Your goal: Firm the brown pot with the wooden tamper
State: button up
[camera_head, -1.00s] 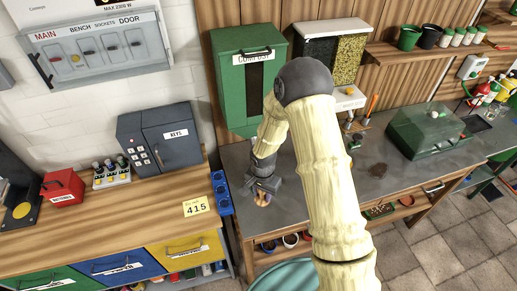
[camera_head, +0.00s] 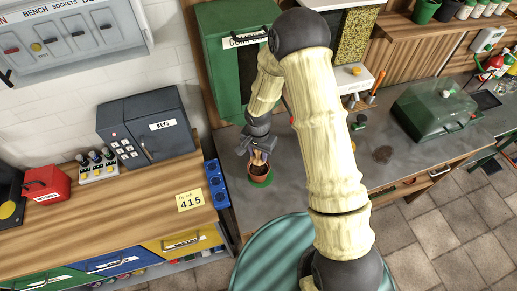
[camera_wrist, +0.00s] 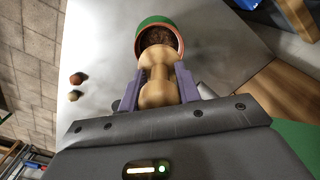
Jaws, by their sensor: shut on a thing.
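The brown pot (camera_head: 259,171) stands on a green saucer (camera_head: 262,182) on the grey bench. Dark soil fills it, which also shows in the wrist view (camera_wrist: 161,37). My gripper (camera_head: 258,141) is above the pot. Its purple fingers (camera_wrist: 158,88) are shut on the pale wooden tamper (camera_wrist: 157,68). The tamper (camera_head: 258,157) points down toward the pot's mouth. In the wrist view its far end overlaps the near rim and hides part of the soil. I cannot tell whether it touches the soil.
A green compost bin (camera_head: 225,55) hangs behind my gripper. A blue socket block (camera_head: 215,184) is left of the pot. Two small round things (camera_wrist: 75,79) lie on the bench.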

jog(key=shift+f+b, duration=1.85)
jog(key=shift+f, duration=1.15)
jog(key=shift+f+b, duration=0.3)
jog(key=shift+f, duration=0.1)
jog(key=shift+s+f+b, duration=0.15)
jog(key=shift+f+b, duration=0.05)
jog(key=shift+b, duration=0.15)
dwell(0.8)
jog(key=shift+r+p, duration=0.55)
jog(key=shift+r, duration=0.2)
jog(key=shift+r+p, duration=1.7)
jog(key=shift+r, duration=1.15)
jog(key=shift+r+p, duration=1.8)
jog(key=shift+r, duration=1.2)
